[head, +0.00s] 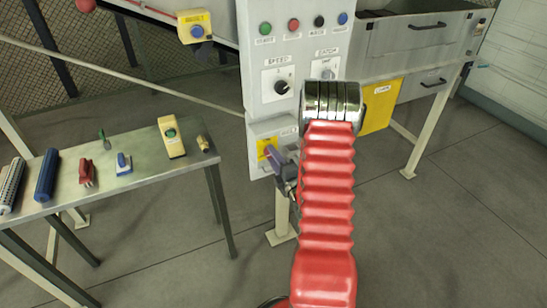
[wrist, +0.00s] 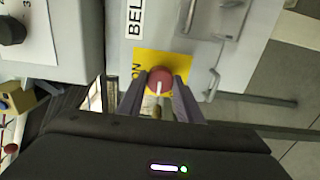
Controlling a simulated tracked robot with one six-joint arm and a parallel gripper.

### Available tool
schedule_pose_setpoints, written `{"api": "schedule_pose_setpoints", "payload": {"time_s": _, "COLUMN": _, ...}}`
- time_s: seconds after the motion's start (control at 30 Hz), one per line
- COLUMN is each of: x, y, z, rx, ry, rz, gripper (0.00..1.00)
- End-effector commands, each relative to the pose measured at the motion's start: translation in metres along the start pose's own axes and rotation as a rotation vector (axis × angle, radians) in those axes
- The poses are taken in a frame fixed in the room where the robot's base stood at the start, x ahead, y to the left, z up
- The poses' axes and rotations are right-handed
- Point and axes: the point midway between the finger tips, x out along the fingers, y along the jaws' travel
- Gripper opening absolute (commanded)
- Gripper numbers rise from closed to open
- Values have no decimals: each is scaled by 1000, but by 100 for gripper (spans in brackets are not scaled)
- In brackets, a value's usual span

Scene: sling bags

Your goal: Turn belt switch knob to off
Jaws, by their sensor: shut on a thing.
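The belt switch knob (wrist: 161,75) is red and round with a white pointer line, on a yellow plate (wrist: 147,58) in the wrist view. "ON" is printed at the plate's left edge, and part of a "BEL" label shows above. The white line points down in that picture. My gripper (wrist: 159,84) has one dark finger on each side of the knob and is shut on it. In the head view the yellow plate (head: 266,147) is on the lower grey box, and my gripper (head: 273,154) is in front of it, hiding the knob.
The control panel (head: 258,96) above carries several coloured buttons and a speed knob (head: 283,87). A metal table (head: 140,150) with tools stands at left. A grey cabinet (head: 400,60) and a yellow box (head: 382,105) are at right. Open floor lies in front.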

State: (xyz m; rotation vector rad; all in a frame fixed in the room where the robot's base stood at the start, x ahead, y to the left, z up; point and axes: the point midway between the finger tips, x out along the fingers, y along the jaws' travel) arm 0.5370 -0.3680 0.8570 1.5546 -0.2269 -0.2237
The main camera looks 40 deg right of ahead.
Motion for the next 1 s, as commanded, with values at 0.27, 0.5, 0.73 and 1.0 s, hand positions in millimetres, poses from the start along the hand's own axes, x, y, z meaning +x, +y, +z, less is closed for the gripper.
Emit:
{"api": "schedule_pose_setpoints", "payload": {"time_s": 0.27, "x": -1, "y": -4, "z": -5, "rx": -10, "ry": 9, "rz": -10, "gripper": 10}}
{"api": "schedule_pose_setpoints", "payload": {"time_s": 0.5, "x": -1, "y": -4, "z": -5, "rx": -9, "ry": 9, "rz": -11, "gripper": 37}}
{"api": "schedule_pose_setpoints", "payload": {"time_s": 0.73, "x": -1, "y": -2, "z": -3, "rx": -10, "ry": 5, "rz": -6, "gripper": 51}}
{"api": "schedule_pose_setpoints", "payload": {"time_s": 1.0, "x": -2, "y": -2, "z": -1, "rx": -10, "ry": 3, "rz": -4, "gripper": 51}}
